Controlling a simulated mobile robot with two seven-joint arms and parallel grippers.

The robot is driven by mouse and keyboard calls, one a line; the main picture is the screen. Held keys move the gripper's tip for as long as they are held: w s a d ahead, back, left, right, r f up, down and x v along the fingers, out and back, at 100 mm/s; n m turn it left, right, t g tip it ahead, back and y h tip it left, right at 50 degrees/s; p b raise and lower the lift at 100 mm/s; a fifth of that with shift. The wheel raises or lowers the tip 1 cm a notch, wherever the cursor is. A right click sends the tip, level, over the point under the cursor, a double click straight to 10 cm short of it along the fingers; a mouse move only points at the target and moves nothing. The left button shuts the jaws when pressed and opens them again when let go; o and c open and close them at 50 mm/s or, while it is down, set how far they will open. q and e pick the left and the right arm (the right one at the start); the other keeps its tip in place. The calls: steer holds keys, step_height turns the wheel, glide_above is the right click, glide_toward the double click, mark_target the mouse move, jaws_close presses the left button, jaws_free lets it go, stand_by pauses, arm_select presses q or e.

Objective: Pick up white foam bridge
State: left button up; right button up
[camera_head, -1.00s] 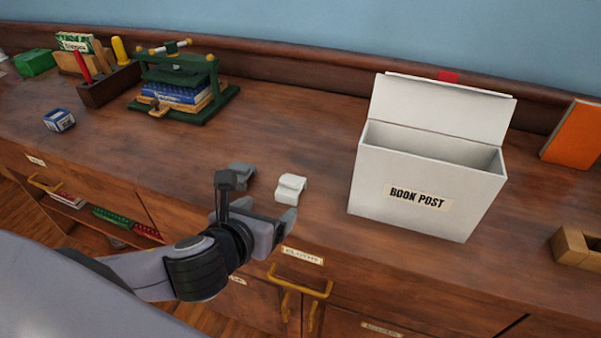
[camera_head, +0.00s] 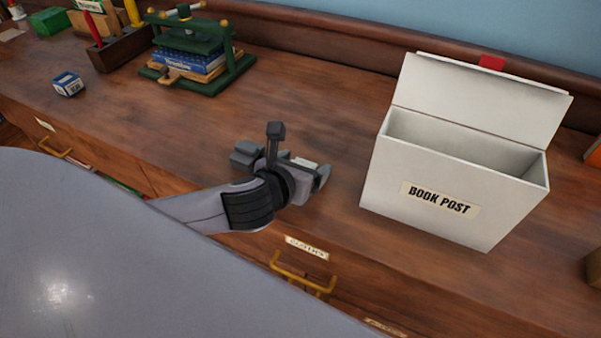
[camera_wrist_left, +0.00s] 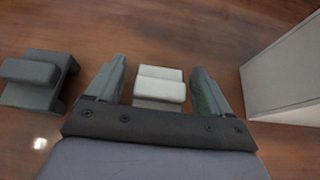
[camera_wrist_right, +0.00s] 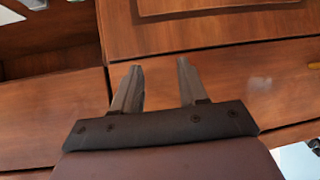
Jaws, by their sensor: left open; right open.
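The white foam bridge (camera_wrist_left: 160,84) lies on the wooden counter, between the two spread fingers of my left gripper (camera_wrist_left: 160,72) in the left wrist view. In the head view only a small part of the white foam bridge (camera_head: 306,163) shows behind my left gripper (camera_head: 300,168). The left gripper is open, with a finger on each side of the bridge; I cannot tell whether either touches it. My right gripper (camera_wrist_right: 160,66) is open and empty in the right wrist view, facing wooden drawer fronts.
A grey foam bridge (camera_wrist_left: 36,78) lies just left of the left gripper. A white BOOK POST box (camera_head: 395,180) with a raised lid stands to the right. A green press (camera_head: 205,85) holding books and a small blue-white box (camera_head: 68,84) stand at the left.

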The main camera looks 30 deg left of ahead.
arm_select(q)
steer(key=shift+w+f, duration=0.2)
steer(key=shift+w, duration=0.15)
steer(key=c, duration=1)
steer(key=shift+r, duration=0.1)
steer(key=shift+c, duration=0.2)
step_height(320, 180, up, 20)
steer(key=p, duration=0.5)
